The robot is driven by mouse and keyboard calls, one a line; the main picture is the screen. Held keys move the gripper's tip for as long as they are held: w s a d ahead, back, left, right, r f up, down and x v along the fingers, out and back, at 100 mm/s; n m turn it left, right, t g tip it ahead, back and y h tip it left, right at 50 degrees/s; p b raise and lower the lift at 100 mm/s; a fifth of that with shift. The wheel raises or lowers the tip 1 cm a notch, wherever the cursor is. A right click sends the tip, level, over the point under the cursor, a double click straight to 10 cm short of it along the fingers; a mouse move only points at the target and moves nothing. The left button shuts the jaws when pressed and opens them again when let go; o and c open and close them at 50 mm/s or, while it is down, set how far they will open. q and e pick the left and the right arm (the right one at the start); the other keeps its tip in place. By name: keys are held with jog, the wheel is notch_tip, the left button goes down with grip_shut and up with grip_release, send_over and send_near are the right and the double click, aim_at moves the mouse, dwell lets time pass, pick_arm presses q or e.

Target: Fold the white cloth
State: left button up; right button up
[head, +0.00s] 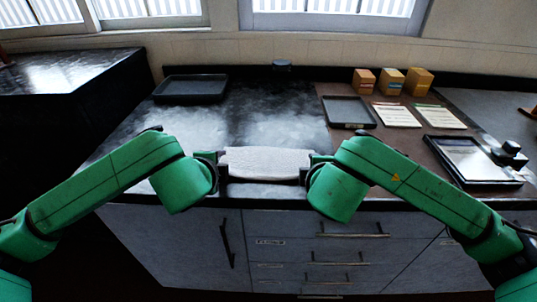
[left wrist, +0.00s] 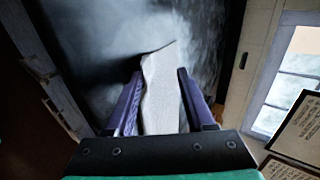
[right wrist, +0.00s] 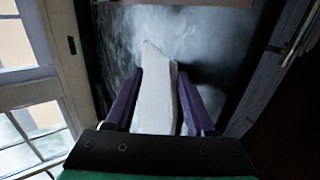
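The white cloth (head: 267,162) lies as a narrow, long strip near the front edge of the dark counter, with its long side running left to right. My left gripper (head: 222,166) is at its left end and my right gripper (head: 311,166) is at its right end. In the left wrist view the cloth (left wrist: 160,95) runs between the spread fingers of the left gripper (left wrist: 160,85). In the right wrist view the cloth (right wrist: 156,95) likewise lies between the spread fingers of the right gripper (right wrist: 158,85). Both grippers look open around the ends, with contact unclear.
A black tray (head: 190,88) stands at the back left of the counter. To the right are another dark tray (head: 348,111), papers (head: 396,115), several small boxes (head: 391,81) and a framed tray (head: 470,158). The counter behind the cloth is clear.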

pick_arm(q)
jog(key=r, duration=0.1)
jog(key=s+r, duration=0.1)
jog(key=r, duration=0.1)
pick_arm(e)
jog(key=r, duration=0.1)
jog(key=s+r, duration=0.1)
jog(key=r, duration=0.1)
pick_arm(q)
jog(key=s+r, duration=0.5)
jog(key=r, duration=0.1)
pick_arm(e)
jog(key=s+r, duration=0.5)
jog(key=r, duration=0.1)
